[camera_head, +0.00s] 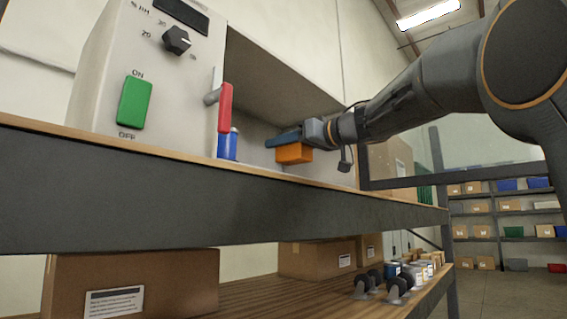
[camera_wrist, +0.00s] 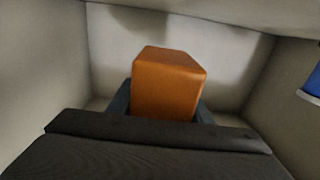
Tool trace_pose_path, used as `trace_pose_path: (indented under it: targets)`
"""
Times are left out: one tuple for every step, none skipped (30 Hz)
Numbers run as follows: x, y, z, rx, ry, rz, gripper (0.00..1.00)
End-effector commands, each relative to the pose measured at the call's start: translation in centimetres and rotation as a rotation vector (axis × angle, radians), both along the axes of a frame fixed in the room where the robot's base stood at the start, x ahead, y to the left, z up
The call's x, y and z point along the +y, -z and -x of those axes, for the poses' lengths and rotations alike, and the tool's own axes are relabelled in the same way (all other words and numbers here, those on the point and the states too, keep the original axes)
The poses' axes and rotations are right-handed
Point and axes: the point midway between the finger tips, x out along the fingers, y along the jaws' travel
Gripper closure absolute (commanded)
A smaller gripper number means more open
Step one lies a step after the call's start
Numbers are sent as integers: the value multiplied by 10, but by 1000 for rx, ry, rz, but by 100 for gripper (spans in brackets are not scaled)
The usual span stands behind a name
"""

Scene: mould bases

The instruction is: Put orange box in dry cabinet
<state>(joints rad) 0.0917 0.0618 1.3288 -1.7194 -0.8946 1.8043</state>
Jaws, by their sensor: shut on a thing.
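An orange box (camera_head: 294,153) is held by my gripper (camera_head: 290,138), which is shut on it. In the wrist view the orange box (camera_wrist: 166,84) stands out in front of the gripper, with pale cabinet walls around it. The dry cabinet (camera_head: 150,65) is a pale unit on the shelf top. It has a dial, a green ON/OFF switch and a red handle (camera_head: 225,107) on its door edge. The cabinet's opening is to the right of the panel, and my gripper reaches into it from the right. Whether the box touches the cabinet floor cannot be told.
A blue cylinder (camera_head: 228,145) stands near the red handle; a blue item (camera_wrist: 313,82) shows at the wrist view's right edge. The wooden shelf edge (camera_head: 240,162) runs below. Cardboard boxes (camera_head: 130,282) and several small items sit on the lower shelf.

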Motion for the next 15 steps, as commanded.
trace_pose_path:
  targets:
    - [0, 4, 1, 0, 0, -3, 88]
    - [0, 7, 1, -1, 0, -2, 88]
    - [0, 10, 1, -1, 0, -1, 88]
    - [0, 12, 1, 0, 0, -1, 88]
    - [0, 14, 1, -1, 0, -1, 88]
    - [0, 15, 1, -3, 0, -1, 88]
    - [0, 17, 1, -2, 0, -2, 88]
    - [0, 20, 2, -1, 0, -2, 88]
    - [0, 25, 2, 0, 0, -1, 88]
    - [0, 30, 1, 0, 0, -1, 88]
    - [0, 34, 1, 1, 0, -3, 88]
    - [0, 40, 1, 1, 0, -2, 88]
    - [0, 44, 1, 1, 0, -1, 88]
    - [0, 46, 1, 1, 0, -2, 88]
    - [0, 48, -1, 1, 0, -2, 88]
